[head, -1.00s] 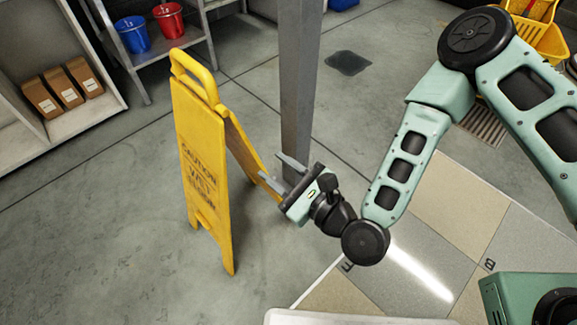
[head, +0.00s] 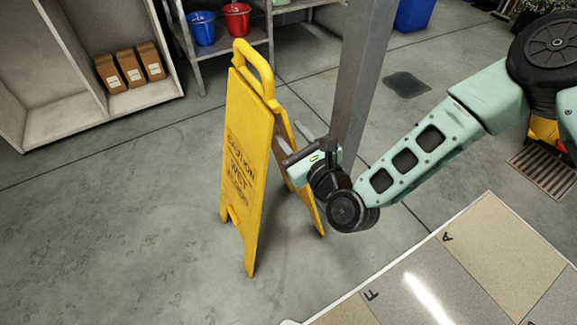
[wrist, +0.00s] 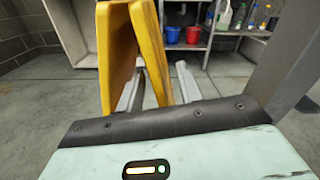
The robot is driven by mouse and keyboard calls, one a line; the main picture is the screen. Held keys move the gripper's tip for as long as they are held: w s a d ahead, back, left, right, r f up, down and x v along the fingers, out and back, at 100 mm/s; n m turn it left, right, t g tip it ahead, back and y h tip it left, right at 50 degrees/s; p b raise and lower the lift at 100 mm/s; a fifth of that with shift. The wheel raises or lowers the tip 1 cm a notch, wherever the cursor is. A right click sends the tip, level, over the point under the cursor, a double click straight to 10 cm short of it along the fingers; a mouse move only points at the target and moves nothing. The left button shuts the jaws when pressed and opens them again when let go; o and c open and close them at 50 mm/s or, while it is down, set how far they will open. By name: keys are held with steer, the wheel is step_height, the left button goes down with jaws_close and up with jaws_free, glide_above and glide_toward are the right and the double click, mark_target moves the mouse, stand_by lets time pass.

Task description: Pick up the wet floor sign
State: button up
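The yellow wet floor sign (head: 244,165) stands upright and unfolded on the grey floor, left of the metal post, with its handle at the top. It also shows in the wrist view (wrist: 117,55), close ahead of my gripper. My gripper (head: 294,135) is at the sign's right side, at about mid-height, by the rear panel. In the wrist view my two fingers (wrist: 160,92) are apart, with the rear panel's edge reaching down between them or just in front of them. I cannot tell whether either finger touches the panel.
A grey metal post (head: 357,85) stands close behind and right of my gripper. A shelf with brown bags (head: 130,68) is at the back left. A rack holds a blue bucket (head: 202,28) and a red bucket (head: 237,19). A tiled platform (head: 455,265) lies front right. Floor left of the sign is clear.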

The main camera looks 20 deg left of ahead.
mark_target(282, 135)
steer(key=b+x, duration=0.1)
steer(key=x, duration=0.3)
steer(key=shift+a+f, duration=0.2)
steer(key=shift+a, duration=0.05)
jaws_close()
stand_by(1.1)
steer(key=shift+r, duration=0.2)
